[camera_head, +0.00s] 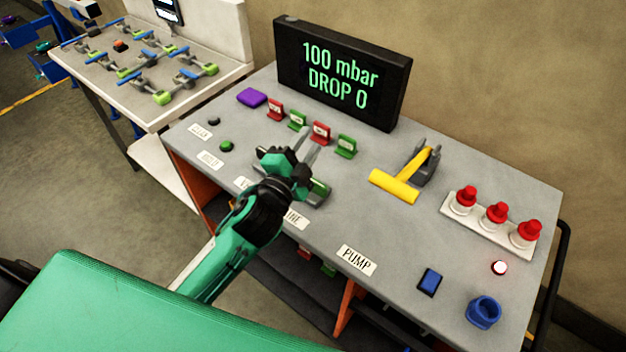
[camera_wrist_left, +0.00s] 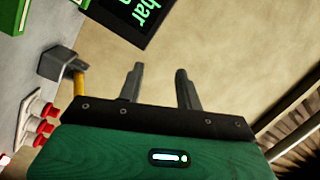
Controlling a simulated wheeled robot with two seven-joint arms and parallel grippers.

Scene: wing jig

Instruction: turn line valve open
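My left arm reaches over the grey bench, and its left gripper (camera_head: 308,142) is above the middle, by the partly covered "LINE" label (camera_head: 296,217). In the left wrist view the two fingers of the left gripper (camera_wrist_left: 160,88) stand apart with nothing between them. A low grey fitting with a green part (camera_head: 320,188) shows just beside and below the gripper; it may be the line valve, but the arm hides much of it. I cannot tell its handle position or whether the gripper touches it. My right gripper is in neither view.
A display (camera_head: 343,72) reading "100 mbar DROP 0" stands at the back. Small red and green clips (camera_head: 320,132) stand before it. A yellow T-handle (camera_head: 395,187) and red-topped plungers (camera_head: 496,214) are to the right.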

